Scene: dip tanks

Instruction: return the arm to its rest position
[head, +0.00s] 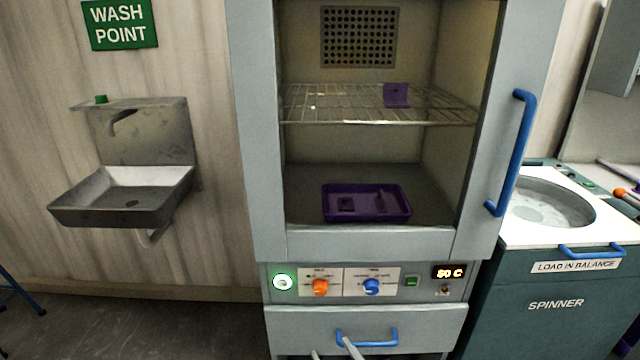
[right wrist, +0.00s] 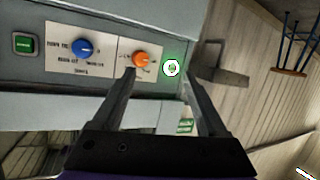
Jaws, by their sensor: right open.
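My right gripper (head: 333,348) shows only by its fingertips at the bottom edge of the head view, in front of the oven's lower drawer. It is open and empty. In the right wrist view its two fingers (right wrist: 160,75) stand apart, pointing at the oven's control panel. Between the tips show the orange knob (right wrist: 141,60) and the lit green-ringed button (right wrist: 171,68). I cannot tell the exact gap to the panel, and no contact is clear. The rest of the right arm is out of the head view. My left gripper is in neither view.
The oven (head: 256,150) has its door shut, with a blue door handle (head: 514,155) and drawer handle (head: 385,338). Inside are a purple tray (head: 367,190) and a wire rack (head: 340,107). A sink (head: 85,210) stands left, a spinner (head: 560,290) right.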

